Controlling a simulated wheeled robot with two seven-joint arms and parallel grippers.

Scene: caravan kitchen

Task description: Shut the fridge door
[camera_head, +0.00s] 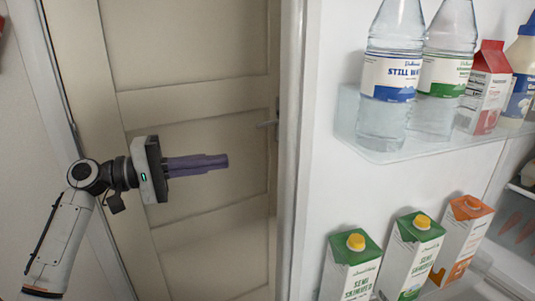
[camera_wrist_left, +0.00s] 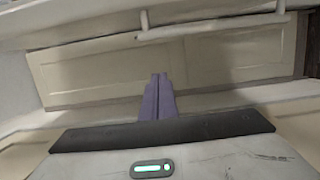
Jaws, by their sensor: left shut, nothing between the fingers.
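The fridge door (camera_head: 318,165) stands open, filling the right half of the head view with its inner side towards me. Its inner shelves carry bottles and cartons. My left gripper (camera_head: 227,161) is shut and empty, its purple fingers pointing right towards the door's edge, with a visible gap between in the picture. The fingers (camera_wrist_left: 158,78) also show shut in the left wrist view. My right gripper is in neither view. Only a strip of the fridge interior (camera_head: 520,215) shows at the far right.
A clear door shelf (camera_head: 385,156) holds water bottles (camera_head: 390,70), a red-topped carton (camera_head: 485,88) and a white bottle (camera_head: 522,70). Below stand green-topped cartons (camera_head: 352,270) and an orange-topped carton (camera_head: 463,240). A beige panelled door (camera_head: 190,80) with a handle (camera_head: 267,124) is behind my left gripper.

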